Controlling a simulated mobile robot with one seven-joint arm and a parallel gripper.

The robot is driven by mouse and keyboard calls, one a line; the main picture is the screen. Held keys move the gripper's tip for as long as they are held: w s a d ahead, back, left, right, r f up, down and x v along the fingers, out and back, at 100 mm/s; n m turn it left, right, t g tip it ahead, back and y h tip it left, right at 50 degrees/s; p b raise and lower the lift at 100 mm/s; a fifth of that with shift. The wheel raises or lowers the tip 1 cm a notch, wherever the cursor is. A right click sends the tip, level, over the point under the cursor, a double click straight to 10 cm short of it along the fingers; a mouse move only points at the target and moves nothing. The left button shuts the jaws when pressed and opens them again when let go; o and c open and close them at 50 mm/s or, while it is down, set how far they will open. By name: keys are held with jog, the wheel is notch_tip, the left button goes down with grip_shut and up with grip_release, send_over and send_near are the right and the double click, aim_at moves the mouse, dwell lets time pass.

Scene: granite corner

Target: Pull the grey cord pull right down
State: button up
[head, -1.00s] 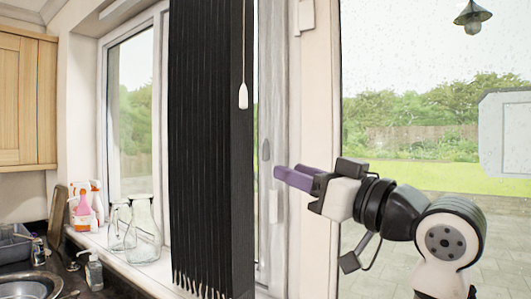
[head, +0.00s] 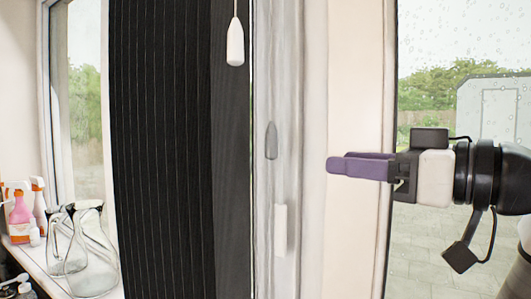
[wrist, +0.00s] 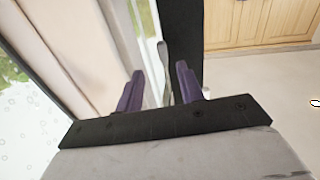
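A pale, off-white cord pull (head: 235,45) hangs upright from a thin cord in front of the dark blind. A darker grey tapered piece (head: 271,141) shows lower down against the window frame; I cannot tell whether it hangs on a cord. My gripper (head: 332,165), with purple fingers, points left, to the right of both and apart from them. In the wrist view the fingers (wrist: 160,72) stand apart with nothing visibly held. A slim grey shape (wrist: 163,58) shows between and beyond them; I cannot tell which piece it is.
The dark pleated blind (head: 160,150) hangs left of the window frame. A white block (head: 280,230) sits low on the frame. Glass jugs (head: 85,255) and spray bottles (head: 20,210) stand on the sill at lower left. Open space lies between my gripper and the frame.

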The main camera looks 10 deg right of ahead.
aim_at(277, 155)
jog(key=p+x, duration=0.4)
jog(key=x, duration=0.9)
jog(key=shift+w+a+p, duration=0.1)
jog(key=shift+a+p, duration=0.1)
jog(key=shift+p, duration=0.2)
grip_shut()
